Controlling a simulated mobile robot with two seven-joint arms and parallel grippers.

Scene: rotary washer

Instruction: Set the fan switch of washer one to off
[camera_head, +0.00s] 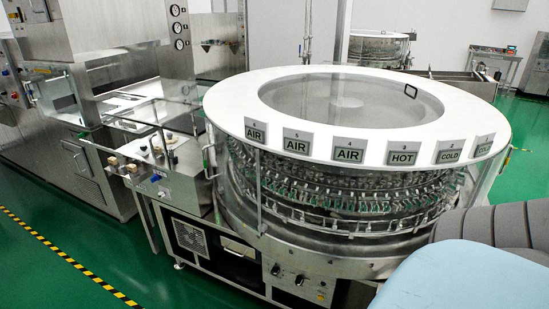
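The rotary washer (230,98) stands in the middle, a large round machine with a white ring top and a clear round cover. Signs reading AIR, HOT and COLD stand along its front rim. A low panel (298,281) with two dark round knobs is at its front bottom. A small metal control box (160,178) with knobs on top is at its left side. Labels on these controls are too small to read, so I cannot tell which is the fan switch or its setting. Neither of my grippers is in view.
Large steel machines (95,40) fill the left side. Another round washer (378,48) stands at the back. A grey padded shape (490,226) and a light-blue surface (470,280) block the lower right. Green floor (75,235) is clear at the lower left, beside yellow-black tape.

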